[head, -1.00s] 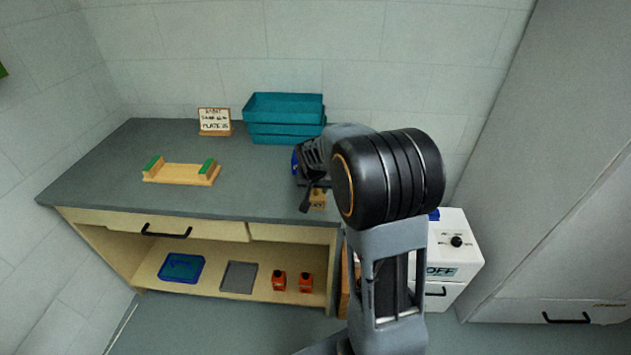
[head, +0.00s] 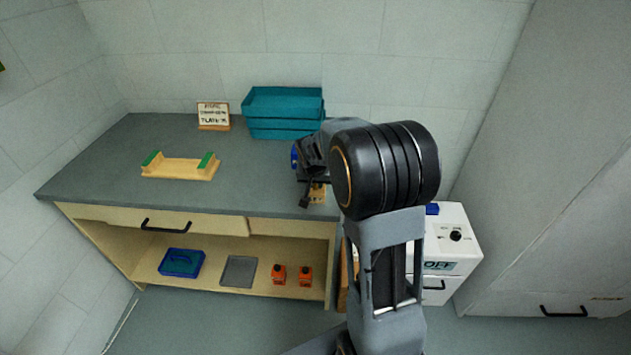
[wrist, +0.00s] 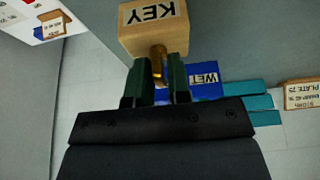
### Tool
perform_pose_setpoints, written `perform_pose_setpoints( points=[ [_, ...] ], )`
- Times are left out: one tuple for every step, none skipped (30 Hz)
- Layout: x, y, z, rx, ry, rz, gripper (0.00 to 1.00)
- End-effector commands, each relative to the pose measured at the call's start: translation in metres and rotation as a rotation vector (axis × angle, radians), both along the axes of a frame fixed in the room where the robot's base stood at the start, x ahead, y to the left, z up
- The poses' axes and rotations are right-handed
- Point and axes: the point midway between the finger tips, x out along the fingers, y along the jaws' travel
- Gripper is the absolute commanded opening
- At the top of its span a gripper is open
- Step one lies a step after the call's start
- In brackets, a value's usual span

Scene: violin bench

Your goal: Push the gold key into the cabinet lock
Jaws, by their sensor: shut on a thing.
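The gold key (wrist: 157,62) is between my gripper's two green-padded fingers in the wrist view. My gripper (wrist: 160,75) is shut on it. The key's far end meets a small wooden block marked KEY (wrist: 153,28); I cannot tell how deep it sits in it. In the head view my gripper (head: 307,192) is at the right end of the bench, beside the wooden block (head: 319,192), and the key is too small to make out. A tall grey cabinet (head: 560,200) stands at the right; I cannot make out its lock.
Teal trays (head: 284,113), a sign (head: 213,116) and a wooden cradle with green pads (head: 180,167) are on the bench (head: 110,185). A blue box marked WET (wrist: 205,82) is close behind my gripper. A white box with a dial (head: 455,235) stands between bench and cabinet.

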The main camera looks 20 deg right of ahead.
Motion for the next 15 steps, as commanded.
perform_pose_setpoints(
  points=[
    [0.0002,0.0003,0.0002,0.001,0.0,0.0,0.08],
    [0.0002,0.0003,0.0002,0.001,0.0,0.0,0.05],
    [0.0002,0.0003,0.0002,0.001,0.0,0.0,0.01],
    [0.0002,0.0003,0.0002,0.0,-0.001,0.0,0.0],
    [0.0002,0.0003,0.0002,0.0,-0.001,0.0,0.0],
    [0.0002,0.0003,0.0002,0.0,-0.001,0.0,0.0],
    [0.0002,0.0003,0.0002,0.0,-0.001,0.0,0.0],
    [0.0002,0.0003,0.0002,0.0,-0.001,0.0,0.0],
    [0.0002,0.0003,0.0002,0.0,-0.001,0.0,0.0],
    [0.0002,0.0003,0.0002,0.0,-0.001,0.0,0.0],
    [0.0002,0.0003,0.0002,0.0,-0.001,0.0,0.0],
    [0.0002,0.0003,0.0002,0.0,-0.001,0.0,0.0],
    [0.0002,0.0003,0.0002,0.0,-0.001,0.0,0.0],
    [0.0002,0.0003,0.0002,0.0,-0.001,0.0,0.0],
    [0.0003,0.0003,0.0004,0.0,-0.001,0.0,0.0]
  ],
)
